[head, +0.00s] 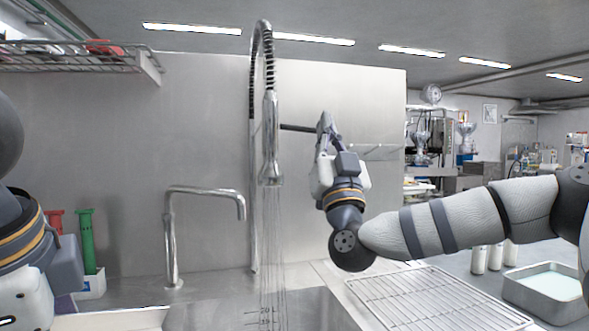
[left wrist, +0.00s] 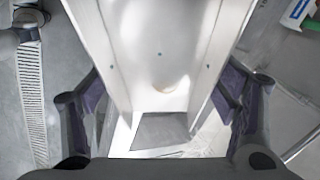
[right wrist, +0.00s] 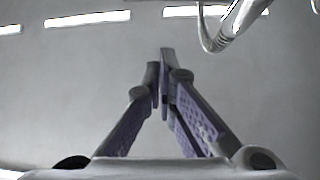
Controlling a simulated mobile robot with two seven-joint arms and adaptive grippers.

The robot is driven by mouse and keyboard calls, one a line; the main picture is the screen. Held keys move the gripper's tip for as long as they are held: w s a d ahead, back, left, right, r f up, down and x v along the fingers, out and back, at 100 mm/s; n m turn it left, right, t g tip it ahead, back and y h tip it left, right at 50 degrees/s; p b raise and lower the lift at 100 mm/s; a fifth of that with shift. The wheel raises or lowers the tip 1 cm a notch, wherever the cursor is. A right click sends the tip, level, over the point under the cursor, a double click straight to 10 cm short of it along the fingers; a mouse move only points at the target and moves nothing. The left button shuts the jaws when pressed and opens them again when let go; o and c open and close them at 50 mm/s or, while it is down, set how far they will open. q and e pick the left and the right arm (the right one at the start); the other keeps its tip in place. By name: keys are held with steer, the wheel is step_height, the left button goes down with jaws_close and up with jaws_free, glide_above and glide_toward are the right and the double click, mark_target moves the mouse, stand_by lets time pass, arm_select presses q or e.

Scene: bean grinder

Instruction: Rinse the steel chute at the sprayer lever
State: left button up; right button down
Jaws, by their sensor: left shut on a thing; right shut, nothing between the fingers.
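The sprayer (head: 270,140) hangs from a spring hose, and thin streams of water (head: 273,235) fall from its head. A dark lever (head: 298,128) sticks out to its right. My right gripper (head: 325,122) is shut and empty at the lever's outer end; I cannot tell whether they touch. Its closed fingertips (right wrist: 163,65) also show in the right wrist view. My left gripper (left wrist: 160,100) is shut on the steel chute (left wrist: 150,45), an open channel with a brownish patch inside. In the head view only the left gripper's body shows at lower left, its fingers out of frame.
A bent tap (head: 205,190) stands left of the sprayer. A wire rack (head: 430,297) lies right of the sink (head: 215,310). A tray of pale liquid (head: 545,283) and white bottles (head: 495,257) are further right. Green and red items (head: 86,240) stand at left; a shelf (head: 90,60) hangs above.

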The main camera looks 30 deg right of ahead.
mark_target(304, 129)
steer(key=shift+w+d+r, duration=0.2)
steer(key=shift+w+d, duration=0.05)
steer(key=shift+w, duration=0.6)
steer(key=shift+w+d+r, duration=0.2)
steer(key=shift+w, duration=0.7)
steer(key=shift+w+d+r, duration=0.2)
steer(key=shift+w+d, duration=0.05)
steer(key=shift+w, duration=0.6)
